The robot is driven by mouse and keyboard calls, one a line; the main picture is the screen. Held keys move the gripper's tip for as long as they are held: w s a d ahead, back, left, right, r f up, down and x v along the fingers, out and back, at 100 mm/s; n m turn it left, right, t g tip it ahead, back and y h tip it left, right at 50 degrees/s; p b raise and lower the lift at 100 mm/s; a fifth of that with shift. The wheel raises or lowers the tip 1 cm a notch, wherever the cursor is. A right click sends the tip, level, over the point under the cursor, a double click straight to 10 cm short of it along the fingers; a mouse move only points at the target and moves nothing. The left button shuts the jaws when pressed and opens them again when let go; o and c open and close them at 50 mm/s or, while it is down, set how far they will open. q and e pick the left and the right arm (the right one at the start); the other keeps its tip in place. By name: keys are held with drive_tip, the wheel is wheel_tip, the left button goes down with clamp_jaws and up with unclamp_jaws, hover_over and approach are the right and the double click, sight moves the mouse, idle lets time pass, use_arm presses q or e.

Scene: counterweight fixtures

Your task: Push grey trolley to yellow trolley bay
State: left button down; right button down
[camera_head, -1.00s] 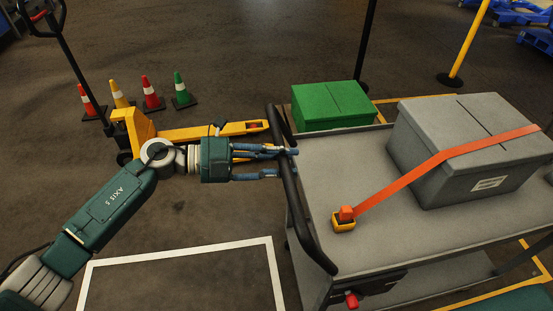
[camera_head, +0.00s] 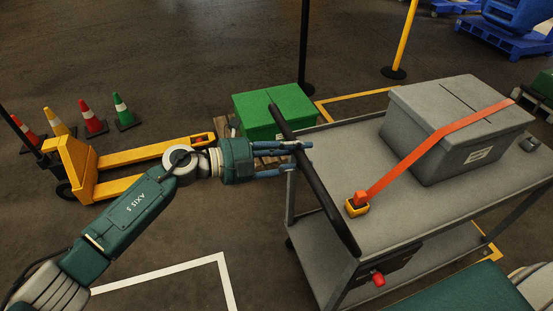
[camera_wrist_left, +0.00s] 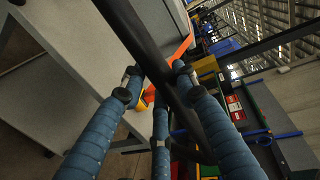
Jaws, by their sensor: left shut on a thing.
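The grey trolley (camera_head: 345,145) stands right of centre in the head view, with a dark push handle (camera_head: 318,185) on its left end. My left gripper (camera_head: 300,157) is shut on this handle. The left wrist view shows its blue fingers (camera_wrist_left: 158,95) around the dark bar (camera_wrist_left: 150,55). A grey lidded box (camera_head: 440,140) sits on the trolley top under an orange strap (camera_head: 430,140). Yellow floor lines (camera_head: 355,97) show behind the trolley and at its lower right. The trolley hides much of that marking, so its full outline cannot be told. My right gripper is out of view.
A green box (camera_head: 255,115) stands behind the handle. A yellow pallet jack (camera_head: 150,155) and several cones (camera_head: 92,118) are at left. Posts (camera_head: 400,45) stand beyond the trolley. White floor lines (camera_head: 170,270) lie at lower left. Blue pallets (camera_head: 505,40) are at far right.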

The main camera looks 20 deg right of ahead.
use_arm(q)
drive_tip(key=d, duration=0.5)
drive_tip(key=shift+d, duration=0.3)
drive_tip(key=c, duration=1.3)
unclamp_jaws()
drive_tip(key=a, duration=0.4)
drive_tip(key=a+r, duration=0.1)
drive_tip(key=a, duration=0.2)
drive_tip(key=a+r, duration=0.1)
drive_tip(key=a, duration=0.3)
drive_tip(key=shift+a+r, duration=0.15)
drive_tip(key=shift+a, duration=0.2)
